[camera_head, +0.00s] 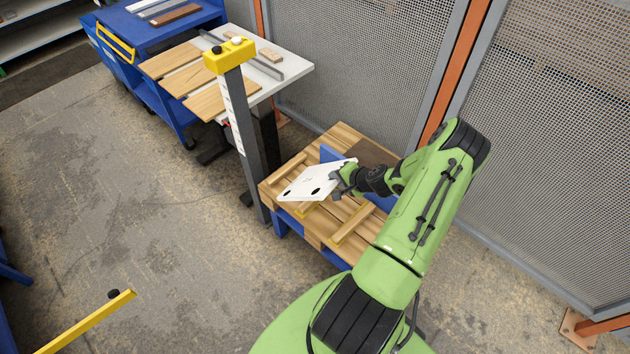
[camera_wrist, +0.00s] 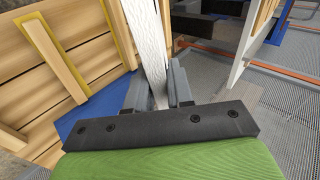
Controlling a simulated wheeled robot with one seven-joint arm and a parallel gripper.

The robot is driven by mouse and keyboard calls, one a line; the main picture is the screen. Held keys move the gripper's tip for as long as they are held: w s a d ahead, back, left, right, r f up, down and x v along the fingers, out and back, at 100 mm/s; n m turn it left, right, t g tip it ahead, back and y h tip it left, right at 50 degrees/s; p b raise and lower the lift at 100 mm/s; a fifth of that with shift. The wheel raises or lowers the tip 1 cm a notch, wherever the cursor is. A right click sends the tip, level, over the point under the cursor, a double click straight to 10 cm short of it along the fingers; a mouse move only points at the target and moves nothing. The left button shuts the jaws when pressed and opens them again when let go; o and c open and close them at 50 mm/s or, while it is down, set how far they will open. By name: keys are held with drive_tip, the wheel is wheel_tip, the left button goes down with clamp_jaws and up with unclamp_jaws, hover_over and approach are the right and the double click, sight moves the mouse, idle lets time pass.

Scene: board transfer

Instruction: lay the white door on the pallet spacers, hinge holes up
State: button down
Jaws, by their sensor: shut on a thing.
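The white door (camera_head: 312,181) is a flat panel over the pallet (camera_head: 330,232) in the head view. Two dark round hinge holes show on its face towards the head camera, near its lower edge. My gripper (camera_head: 345,180) is shut on the door's right side. In the wrist view the door (camera_wrist: 147,40) shows edge-on between the fingers of my gripper (camera_wrist: 160,90). The door looks tilted; whether it touches anything below is unclear. A spacer strip (camera_head: 352,225) with yellow edging lies on the pallet in front of the door, and another spacer (camera_wrist: 55,60) shows in the wrist view. The door partly hides the spacers beneath.
A blue upright part (camera_head: 331,153) stands at the pallet behind the door. A grey post with a yellow head (camera_head: 229,55) rises left of the pallet. A white table (camera_head: 291,70) with wooden boards stands behind it. Mesh fencing (camera_head: 545,150) closes the right side.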

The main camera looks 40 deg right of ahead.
drive_tip(key=shift+s+d+r+m+h, duration=0.25)
drive_tip(key=shift+s+d+m+h, duration=0.2)
drive_tip(key=shift+d, duration=0.4)
wheel_tip(320, 180, down, 7)
drive_tip(key=b, duration=0.5)
drive_tip(key=shift+f, duration=0.2)
drive_tip(key=shift+f+b, duration=0.4)
drive_tip(key=shift+b, duration=0.05)
drive_tip(key=shift+s+d+f+t+b, duration=0.1)
drive_tip(key=shift+s+f+t+b, duration=0.6)
drive_tip(key=shift+b, duration=1)
drive_tip(key=shift+s+d+f+t+b, duration=0.1)
drive_tip(key=shift+s+f+t+b, duration=0.3)
drive_tip(key=shift+s+f+b, duration=0.95)
drive_tip(key=shift+w+r+b, duration=0.15)
drive_tip(key=shift+w+b, duration=0.25)
drive_tip(key=shift+b, duration=0.05)
drive_tip(key=shift+s+f+b, duration=0.15)
drive_tip(key=shift+f+b, duration=0.15)
drive_tip(key=shift+b, duration=0.1)
drive_tip(key=shift+s+f+t+b, duration=0.5)
drive_tip(key=shift+f+b, duration=0.1)
drive_tip(key=shift+b, duration=0.4)
drive_tip(key=shift+f, duration=0.15)
